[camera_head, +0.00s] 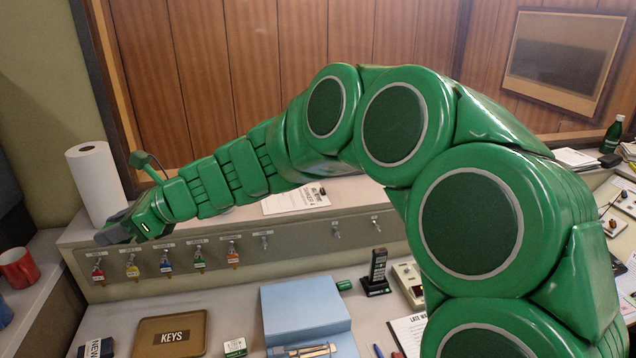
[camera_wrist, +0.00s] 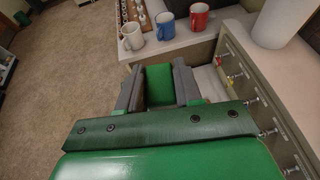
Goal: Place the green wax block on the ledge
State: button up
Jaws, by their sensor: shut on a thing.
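My gripper (camera_wrist: 158,84) is shut on the green wax block (camera_wrist: 159,86), which sits between its two grey fingers in the wrist view. In the head view my gripper (camera_head: 112,236) is at the left end of the raised ledge (camera_head: 235,215), near the paper towel roll. The block cannot be made out there. The ledge runs along the back of the desk, with a row of key hooks on its front. In the wrist view, the hook-lined front of the ledge is at the right.
A paper towel roll (camera_head: 96,182) stands on the ledge's left end; a clipboard (camera_head: 296,198) lies farther right. White (camera_wrist: 132,38), blue (camera_wrist: 166,26) and red (camera_wrist: 199,16) mugs stand on the left counter.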

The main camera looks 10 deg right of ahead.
jog(key=shift+w+d+r+m+t+h, duration=0.6)
jog(key=shift+w+m+t+h, duration=2.5)
jog(key=shift+w, duration=3.65)
jog(key=shift+w+d+r+m+t+h, duration=0.55)
jog(key=shift+w+m+t+h, duration=2.5)
jog(key=shift+w, duration=3.7)
jog(key=s+d+f+m+g+h, duration=0.4)
jog(key=m+h, duration=0.6)
jog(key=m, duration=0.3)
jog(key=shift+s+d+f, duration=0.85)
jog(key=shift+d+f, duration=0.3)
jog(key=shift+f, duration=0.55)
